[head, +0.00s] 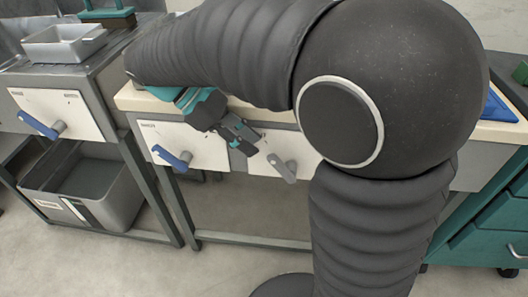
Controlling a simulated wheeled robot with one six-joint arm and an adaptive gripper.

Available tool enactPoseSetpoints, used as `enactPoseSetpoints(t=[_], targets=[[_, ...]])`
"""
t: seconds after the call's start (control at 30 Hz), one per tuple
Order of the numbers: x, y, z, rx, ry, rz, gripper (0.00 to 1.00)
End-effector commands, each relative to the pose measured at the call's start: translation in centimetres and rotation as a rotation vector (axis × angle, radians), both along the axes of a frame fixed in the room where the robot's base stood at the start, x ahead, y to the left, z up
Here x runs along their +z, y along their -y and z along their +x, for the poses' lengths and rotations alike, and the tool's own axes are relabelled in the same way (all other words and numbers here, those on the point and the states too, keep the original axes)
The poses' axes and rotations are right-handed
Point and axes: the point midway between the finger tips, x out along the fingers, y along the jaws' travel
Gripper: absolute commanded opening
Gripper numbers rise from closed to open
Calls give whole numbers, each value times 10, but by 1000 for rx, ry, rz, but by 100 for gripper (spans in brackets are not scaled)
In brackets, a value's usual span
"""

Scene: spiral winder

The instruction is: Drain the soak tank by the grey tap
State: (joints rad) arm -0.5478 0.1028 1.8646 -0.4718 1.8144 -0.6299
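The grey tap (284,169) is a lever handle on the white front panel (205,150) of the middle bench, slanting down to the right. My gripper (250,143), dark with teal parts, is in front of that panel, up and left of the grey tap. It looks apart from the tap and appears to hold nothing. Its finger gap is too small to tell. A blue lever tap (172,157) is on the same panel to the left. I cannot identify the soak tank for sure; my arm hides much of the bench top.
Another blue lever tap (41,125) is on the left bench, below a pale tray (64,44). A grey bin (128,206) sits on the low shelf there. A teal drawer cabinet (497,232) stands at right. The floor below the middle bench looks clear.

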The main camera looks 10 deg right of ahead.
Motion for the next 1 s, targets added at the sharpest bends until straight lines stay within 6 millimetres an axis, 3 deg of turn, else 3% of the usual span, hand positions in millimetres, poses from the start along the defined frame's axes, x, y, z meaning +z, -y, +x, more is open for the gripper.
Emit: enactPoseSetpoints(t=[0.3,0.63,0.73,1.0], targets=[[26,-24,9,0,0,0,27],[28,-26,9,-1,-1,0,27],[28,-25,9,-5,4,4,2],[22,8,-7,-116,140,121,0]])
